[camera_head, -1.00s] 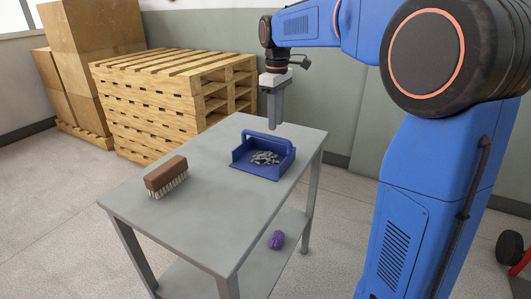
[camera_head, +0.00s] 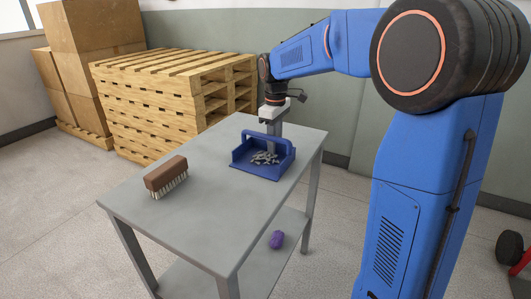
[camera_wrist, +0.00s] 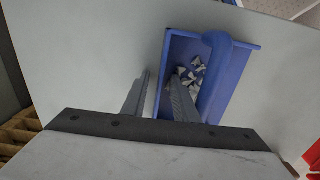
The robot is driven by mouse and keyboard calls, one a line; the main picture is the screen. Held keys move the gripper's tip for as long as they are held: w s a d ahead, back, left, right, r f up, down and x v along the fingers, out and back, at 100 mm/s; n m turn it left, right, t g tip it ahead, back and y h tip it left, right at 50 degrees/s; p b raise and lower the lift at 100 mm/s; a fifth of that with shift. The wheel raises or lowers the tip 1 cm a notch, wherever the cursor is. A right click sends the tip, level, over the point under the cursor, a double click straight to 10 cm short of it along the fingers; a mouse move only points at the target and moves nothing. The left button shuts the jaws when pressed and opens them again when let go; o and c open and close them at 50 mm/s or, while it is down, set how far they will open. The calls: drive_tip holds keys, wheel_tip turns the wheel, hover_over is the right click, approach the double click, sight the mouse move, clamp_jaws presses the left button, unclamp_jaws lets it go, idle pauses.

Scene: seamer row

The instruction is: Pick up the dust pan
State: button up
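The blue dust pan (camera_head: 258,172) lies on the grey table with grey scraps (camera_head: 265,158) in it and an arched handle (camera_head: 284,145) over its back. My gripper (camera_head: 273,145) points straight down at the pan's back part, its fingers partly hidden by the handle. In the wrist view the pan (camera_wrist: 234,75) is right of centre. My gripper (camera_wrist: 160,76) is open there, with one finger left of the pan's left edge and the other over the pan's inside near the scraps (camera_wrist: 190,74). The thick handle (camera_wrist: 213,75) appears right of both fingers. I cannot tell whether they touch anything.
A brown brush (camera_head: 166,177) with pale bristles lies on the table's left part. The grey table (camera_head: 195,215) has free room in front of the pan. A purple object (camera_head: 276,240) sits on the lower shelf. Stacked pallets (camera_head: 165,105) and cardboard boxes (camera_head: 95,45) stand behind.

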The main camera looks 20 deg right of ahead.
clamp_jaws()
